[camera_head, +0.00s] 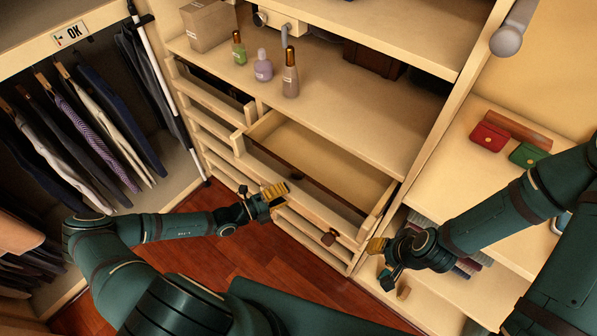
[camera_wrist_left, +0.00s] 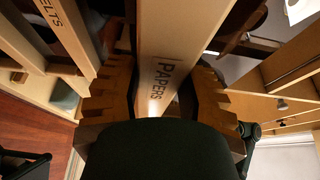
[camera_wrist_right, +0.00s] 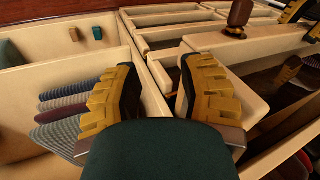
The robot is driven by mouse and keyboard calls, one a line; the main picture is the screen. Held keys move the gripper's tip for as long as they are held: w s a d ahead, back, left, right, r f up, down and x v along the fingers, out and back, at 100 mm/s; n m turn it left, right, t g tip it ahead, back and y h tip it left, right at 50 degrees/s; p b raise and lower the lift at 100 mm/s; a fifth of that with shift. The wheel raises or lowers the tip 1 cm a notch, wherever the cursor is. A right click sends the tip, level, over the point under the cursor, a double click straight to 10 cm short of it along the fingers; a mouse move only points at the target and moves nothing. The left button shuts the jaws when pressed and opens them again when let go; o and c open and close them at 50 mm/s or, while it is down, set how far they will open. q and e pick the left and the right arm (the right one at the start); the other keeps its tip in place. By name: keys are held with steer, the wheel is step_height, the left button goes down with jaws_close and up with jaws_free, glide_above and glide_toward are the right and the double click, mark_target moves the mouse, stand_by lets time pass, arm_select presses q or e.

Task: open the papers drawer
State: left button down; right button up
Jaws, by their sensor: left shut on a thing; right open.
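The papers drawer (camera_head: 310,205) is pulled out of the wooden cabinet, and its inside shows pale and empty in the head view. Its front panel with the label PAPERS (camera_wrist_left: 165,60) runs between the yellow fingers of my left gripper (camera_wrist_left: 152,95) in the left wrist view. My left gripper (camera_head: 272,197) is shut on this panel, near its left part. My right gripper (camera_head: 385,248) is open beside the drawer's right front corner. In the right wrist view, pale panel edges lie beyond its spread fingers (camera_wrist_right: 160,100); I cannot tell whether they touch.
Bottles (camera_head: 290,75) and a box (camera_head: 208,24) stand on the cabinet top. Hanging clothes (camera_head: 90,125) are at the left. Red and green purses (camera_head: 489,133) lie on the right shelf. Striped folded textiles (camera_wrist_right: 65,110) lie below my right gripper. Red wooden floor (camera_head: 215,255) lies in front.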

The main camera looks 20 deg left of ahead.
arm_select(q)
steer(key=s+a+p, duration=0.1)
steer(key=s+a, duration=0.3)
steer(key=s, duration=0.7)
steer(key=shift+s, duration=0.35)
steer(key=shift+a+f, duration=0.1)
steer(key=shift+c, duration=2.4)
jaws_free()
steer(key=v, duration=1.2)
steer(key=shift+w, duration=0.1)
